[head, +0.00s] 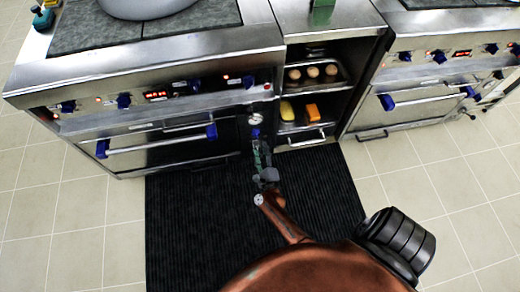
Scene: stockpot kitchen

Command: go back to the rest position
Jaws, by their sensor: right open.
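My right gripper (258,150) is near the middle of the head view, at the end of my short copper-coloured arm link. It is open, with nothing seen between its fingers. It is over the dark ribbed mat, close to the front of the left oven (180,152) at its right edge. The fingers look small and partly blend with the dark background. My left gripper is not in view.
A steel cabinet with open shelves (328,32) stands between two ovens. Its upper tray holds eggs (312,72); a yellow item (287,110) and an orange item (312,112) lie below. A grey pot (145,8) sits on the left stove. The tiled floor (420,185) at right is clear.

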